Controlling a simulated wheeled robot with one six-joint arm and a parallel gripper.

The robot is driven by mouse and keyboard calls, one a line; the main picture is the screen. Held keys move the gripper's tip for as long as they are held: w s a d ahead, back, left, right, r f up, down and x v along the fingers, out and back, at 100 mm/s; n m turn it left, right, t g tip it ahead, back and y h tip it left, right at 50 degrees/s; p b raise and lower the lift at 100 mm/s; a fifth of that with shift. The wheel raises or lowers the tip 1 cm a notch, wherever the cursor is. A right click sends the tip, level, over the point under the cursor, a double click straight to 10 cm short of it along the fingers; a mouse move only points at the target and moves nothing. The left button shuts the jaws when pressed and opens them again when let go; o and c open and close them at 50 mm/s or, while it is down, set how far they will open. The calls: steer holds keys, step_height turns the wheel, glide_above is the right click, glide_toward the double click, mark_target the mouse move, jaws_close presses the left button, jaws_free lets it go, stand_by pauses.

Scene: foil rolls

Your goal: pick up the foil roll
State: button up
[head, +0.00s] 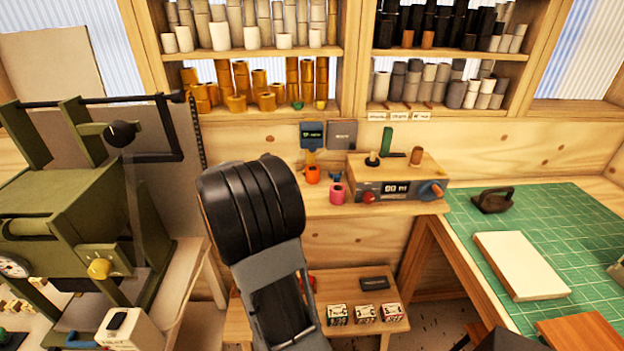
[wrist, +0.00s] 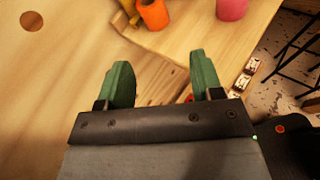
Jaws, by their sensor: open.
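An orange foil roll (head: 312,175) and a pink foil roll (head: 337,193) stand on the narrow wooden ledge (head: 395,210) below the shelves. In the wrist view the orange roll (wrist: 154,14) shows at the top, beyond and between the fingertips, and the pink roll (wrist: 231,8) is further right, cut by the frame edge. My gripper (wrist: 160,68) has two green fingers spread apart with nothing between them. It is apart from both rolls. In the head view my dark arm hides the gripper. Which roll is meant, I cannot tell.
Shelves above hold many gold rolls (head: 238,85), grey rolls and black rolls. A wooden control box (head: 397,177) stands right of the rolls. A green press (head: 65,215) is at left. A green cutting mat (head: 540,235) lies at right. A low table (head: 350,315) holds small boxes.

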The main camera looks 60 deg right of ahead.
steer(key=n+h+p, duration=0.1)
steer(key=n, duration=0.1)
glide_toward(315, 167)
steer(key=shift+x, duration=1.2)
steer(key=shift+p+x, duration=1.15)
steer(key=shift+x, duration=2.05)
steer(key=shift+c, duration=0.2)
steer(key=c, duration=0.6)
steer(key=shift+c, duration=0.3)
